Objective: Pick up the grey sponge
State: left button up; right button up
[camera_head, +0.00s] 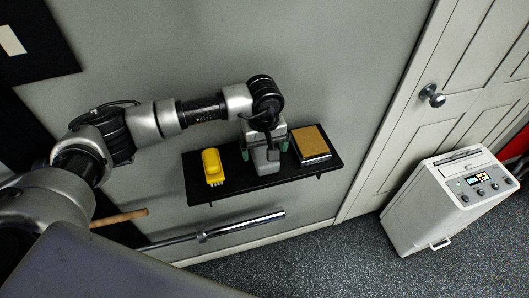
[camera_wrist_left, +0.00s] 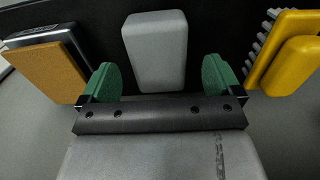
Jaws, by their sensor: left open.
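The grey sponge (camera_head: 266,160) lies on a black wall shelf (camera_head: 240,190), between a yellow brush and a tan-topped block. In the left wrist view the grey sponge (camera_wrist_left: 154,50) is a rounded light-grey block straight ahead. My left gripper (camera_head: 264,148) is over the sponge at the shelf. Its green fingertips (camera_wrist_left: 158,80) are spread apart, one to each side of the sponge's near end. The gap between the fingers is wider than the sponge, and I see no contact. My right gripper is in neither view.
The yellow brush (camera_head: 212,166) stands left of the sponge on the shelf; the tan-topped block (camera_head: 311,143) lies to the right. A metal bar (camera_head: 240,225) is below the shelf. A white machine (camera_head: 440,205) stands by the door (camera_head: 415,110).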

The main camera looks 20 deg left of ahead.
pick_arm(q)
jog(key=shift+f, duration=1.3)
jog(key=c, duration=1)
jog(key=shift+d, duration=0.1)
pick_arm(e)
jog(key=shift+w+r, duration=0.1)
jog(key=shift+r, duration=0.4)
pick_arm(q)
jog(key=shift+r, duration=0.15)
notch_tip(320, 180, up, 4)
jog(key=shift+f+b, duration=0.1)
jog(key=shift+b, duration=0.9)
jog(key=s+d+r+b, duration=0.1)
jog(key=d+r, duration=0.1)
jog(key=d, duration=0.1)
jog(key=s+d+r+b, duration=0.1)
jog(key=d+r, duration=0.1)
jog(key=d, duration=0.2)
jog(key=s+d+r+b, duration=0.1)
jog(key=d+r, duration=0.2)
jog(key=d, duration=0.1)
jog(key=shift+d, duration=0.15)
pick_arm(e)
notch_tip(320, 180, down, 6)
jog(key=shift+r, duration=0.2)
